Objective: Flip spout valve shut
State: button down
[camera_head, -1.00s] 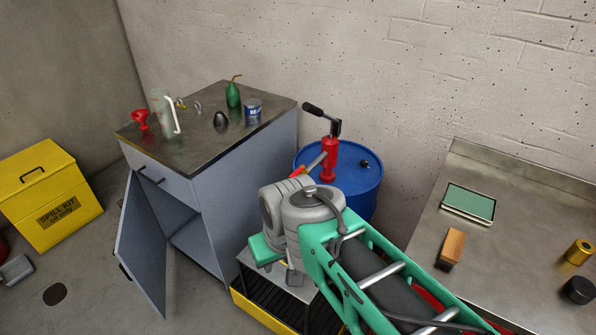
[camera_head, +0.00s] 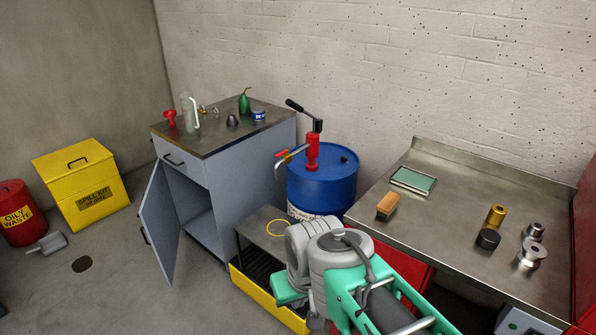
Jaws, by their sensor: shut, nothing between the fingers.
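A red hand pump (camera_head: 312,152) with a black crank handle stands upright on the blue drum (camera_head: 325,188). Its spout (camera_head: 297,151) reaches out to the left, over the drum's edge. At the spout's end is a small valve (camera_head: 282,155) with red and yellow parts. It is too small to tell whether the valve is open or shut. My arm's grey joint and green links fill the lower middle, in front of and below the drum. My gripper does not show, so its place relative to the valve cannot be seen.
A steel bench (camera_head: 450,215) holding a brush (camera_head: 387,205) and several metal parts is right.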

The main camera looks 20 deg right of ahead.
aim_at(286, 151)
jog(key=u, duration=0.6)
jog(key=i, duration=2)
jog(key=z, duration=0.85)
